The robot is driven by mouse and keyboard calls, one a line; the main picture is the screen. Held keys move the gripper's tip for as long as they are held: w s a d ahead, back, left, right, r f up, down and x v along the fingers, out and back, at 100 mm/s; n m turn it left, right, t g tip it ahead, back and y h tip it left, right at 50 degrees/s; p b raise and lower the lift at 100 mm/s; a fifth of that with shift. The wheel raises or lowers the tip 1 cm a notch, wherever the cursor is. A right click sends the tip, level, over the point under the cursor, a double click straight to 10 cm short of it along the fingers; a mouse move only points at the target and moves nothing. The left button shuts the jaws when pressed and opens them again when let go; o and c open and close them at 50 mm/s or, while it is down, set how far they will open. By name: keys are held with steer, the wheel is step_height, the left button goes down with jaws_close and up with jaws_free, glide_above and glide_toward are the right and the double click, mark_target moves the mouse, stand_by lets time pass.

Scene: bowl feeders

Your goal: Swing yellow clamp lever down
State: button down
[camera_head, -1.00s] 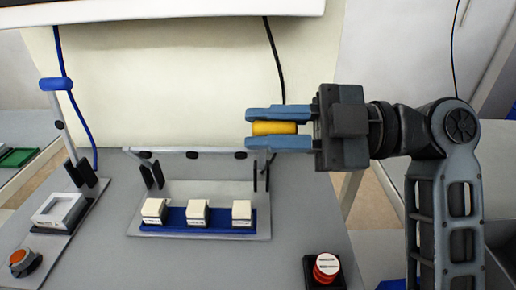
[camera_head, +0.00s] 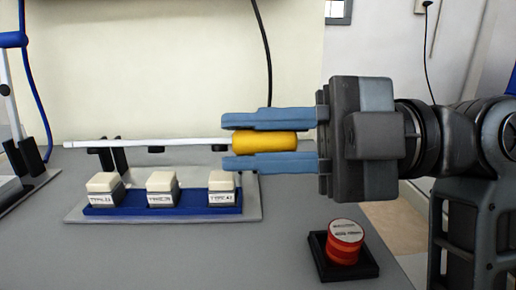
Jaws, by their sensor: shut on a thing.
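The yellow handle (camera_head: 265,143) is the right end of the clamp lever. Its pale bar (camera_head: 150,143) runs nearly level to the left, with dark pads under it. My gripper (camera_head: 228,142) comes from the right, with one blue finger above and one below the yellow handle, and is shut on it. The bar lies above and behind a blue strip (camera_head: 125,209) that holds three white-topped blocks. Dark posts (camera_head: 115,158) stand by the bar's left part. How the bar meets its pivot is unclear.
A red button (camera_head: 344,240) on a black base stands at the front right. A blue-handled lever (camera_head: 12,40) is partly cut off at the left edge. The grey table is clear in front of the blocks. A dark cable hangs down the pale panel behind.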

steer(key=shift+s+f+b, duration=0.25)
steer(key=shift+f+b, duration=0.45)
steer(key=shift+f, duration=0.1)
steer(key=c, duration=1)
jaws_free()
steer(key=shift+o, duration=0.2)
steer(key=shift+r, duration=0.1)
